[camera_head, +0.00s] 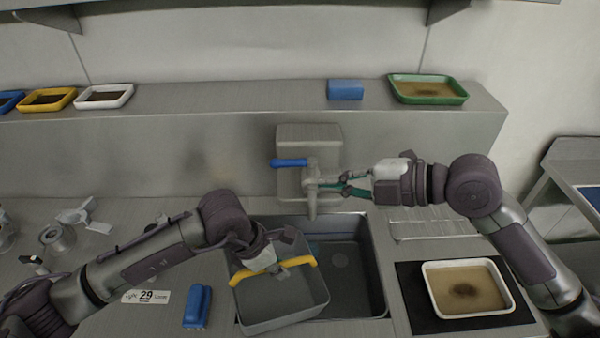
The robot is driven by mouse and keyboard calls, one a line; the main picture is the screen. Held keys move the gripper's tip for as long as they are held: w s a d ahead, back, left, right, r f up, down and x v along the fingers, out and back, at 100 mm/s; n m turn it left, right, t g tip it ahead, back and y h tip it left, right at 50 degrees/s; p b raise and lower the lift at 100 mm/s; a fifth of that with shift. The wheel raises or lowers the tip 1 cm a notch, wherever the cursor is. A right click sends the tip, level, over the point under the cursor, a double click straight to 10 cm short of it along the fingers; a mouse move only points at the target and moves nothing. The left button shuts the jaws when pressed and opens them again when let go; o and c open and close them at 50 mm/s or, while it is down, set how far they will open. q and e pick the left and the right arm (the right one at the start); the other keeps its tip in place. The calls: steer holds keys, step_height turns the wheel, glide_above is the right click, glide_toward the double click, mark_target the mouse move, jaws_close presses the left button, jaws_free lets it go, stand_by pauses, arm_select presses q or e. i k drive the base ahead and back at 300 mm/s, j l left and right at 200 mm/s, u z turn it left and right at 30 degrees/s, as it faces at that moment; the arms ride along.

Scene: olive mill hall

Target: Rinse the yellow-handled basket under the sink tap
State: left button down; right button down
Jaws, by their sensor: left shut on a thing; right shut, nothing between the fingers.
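The grey basket (285,311) with its yellow handle (301,274) is at the left part of the sink (372,262). My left gripper (276,266) is shut on the yellow handle, and its wrist hides part of the basket. The tap (311,186) stands behind the sink against a grey block, with a blue lever (289,163) pointing left. My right gripper (330,185) is shut with nothing between its fingers, its tips at the right side of the tap. I cannot tell whether they touch it. No water stream is visible.
A white tray (427,275) with brownish content lies on a black mat right of the sink. A wire rack (432,224) is behind it. A blue brush (197,306) and a "29" label (147,297) lie left. The back ledge holds trays and a blue block (345,90).

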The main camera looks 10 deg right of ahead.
mark_target(294, 163)
steer(key=k, duration=1.45)
